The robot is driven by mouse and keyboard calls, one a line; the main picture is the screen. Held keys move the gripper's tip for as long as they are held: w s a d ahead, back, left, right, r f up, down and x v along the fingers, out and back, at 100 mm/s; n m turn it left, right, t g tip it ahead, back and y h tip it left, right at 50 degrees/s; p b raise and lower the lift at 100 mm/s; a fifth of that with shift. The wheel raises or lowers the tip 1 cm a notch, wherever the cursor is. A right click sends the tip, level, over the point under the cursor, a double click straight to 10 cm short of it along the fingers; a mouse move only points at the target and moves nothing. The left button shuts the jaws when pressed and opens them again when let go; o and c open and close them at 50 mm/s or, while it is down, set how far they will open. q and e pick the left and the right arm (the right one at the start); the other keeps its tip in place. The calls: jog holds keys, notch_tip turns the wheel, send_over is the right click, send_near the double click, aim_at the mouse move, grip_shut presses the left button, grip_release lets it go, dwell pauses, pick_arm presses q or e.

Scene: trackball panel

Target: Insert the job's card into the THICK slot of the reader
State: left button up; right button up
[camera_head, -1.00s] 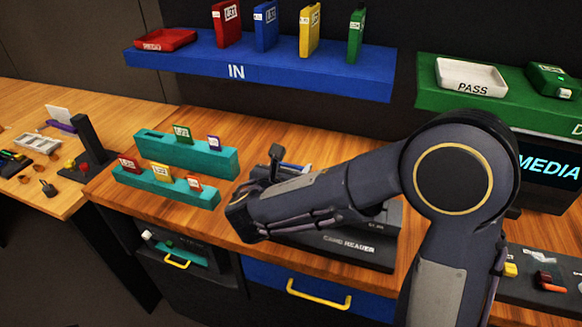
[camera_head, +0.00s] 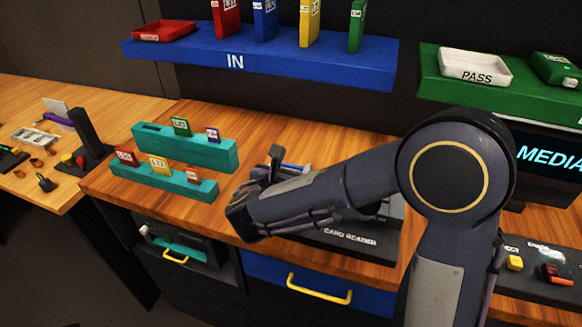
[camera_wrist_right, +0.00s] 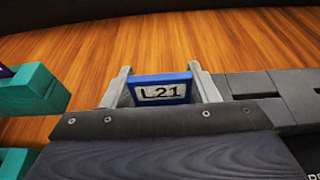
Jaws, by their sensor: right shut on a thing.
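In the right wrist view a blue card (camera_wrist_right: 160,91) with a white label reading L21 stands between the two grey fingers of my right gripper (camera_wrist_right: 163,88), which is shut on it. The card's lower part is hidden behind the gripper body. In the head view the dark card reader (camera_head: 350,238) lies on the wooden bench, largely covered by my right forearm. Grey blocks (camera_wrist_right: 300,95), perhaps parts of the reader, lie right of the fingers in the wrist view. My left gripper is out of view.
Teal racks (camera_head: 205,155) with small coloured cards stand left of my arm. A blue IN shelf (camera_head: 300,68) and a green shelf (camera_head: 440,92) with a white PASS tray (camera_head: 475,68) are behind. A MEDIA screen (camera_head: 548,160) stands right. Bare bench lies behind the racks.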

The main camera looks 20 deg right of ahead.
jog(key=shift+f, duration=0.4)
jog(key=o, duration=1.1)
jog(key=shift+s+r, duration=0.1)
jog(key=v, duration=0.7)
jog(key=shift+s+a+r+b, duration=0.15)
jog(key=shift+s+a+b, duration=0.1)
jog(key=shift+b, duration=0.05)
